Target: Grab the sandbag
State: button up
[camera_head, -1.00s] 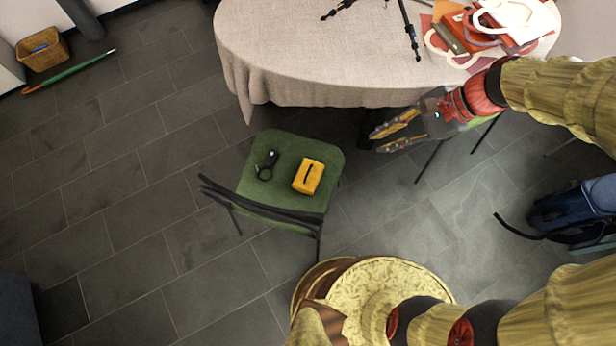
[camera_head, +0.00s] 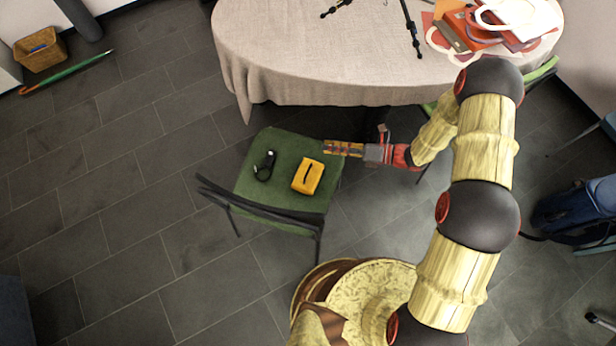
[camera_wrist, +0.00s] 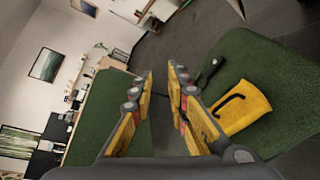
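The sandbag is a small yellow block-like bag with a black handle strap (camera_head: 308,177), lying on the green chair seat (camera_head: 285,149). It also shows in the wrist view at right (camera_wrist: 243,108), just right of the fingers and apart from them. My gripper (camera_head: 326,148) is at the seat's upper right edge, beside the sandbag and pointing left. In the wrist view its two yellow-padded fingers (camera_wrist: 161,85) stand apart with a gap between them, with nothing held.
A black object with a loop (camera_head: 265,165) lies on the seat left of the sandbag. The dark chair backrest (camera_head: 262,207) is at the near side. A round table with a beige cloth (camera_head: 300,60) stands behind, carrying bags and tripod legs.

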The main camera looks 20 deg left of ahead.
aim_at(308, 171)
jog(key=s+f+m+t, duration=0.1)
jog(key=f+m, duration=0.2)
jog(key=f, duration=0.3)
jog(key=s+f+m+t, duration=0.1)
jog(key=f+m, duration=0.2)
jog(key=f, duration=0.4)
jog(key=s+f+m+t+b, duration=0.1)
jog(key=f+m+t, duration=0.1)
jog(key=f, duration=0.4)
jog(key=shift+s+f+m, duration=0.2)
jog(key=shift+s+m, duration=0.1)
jog(key=shift+m, duration=0.5)
jog(key=shift+a+f, duration=0.15)
jog(key=shift+f, duration=0.05)
jog(key=shift+x, duration=0.8)
jog(key=x, duration=0.2)
jog(key=b+x, duration=0.2)
jog(key=x, duration=0.1)
jog(key=shift+a+r, duration=0.2)
jog(key=shift+a, duration=0.2)
jog(key=shift+c, duration=0.5)
grip_shut()
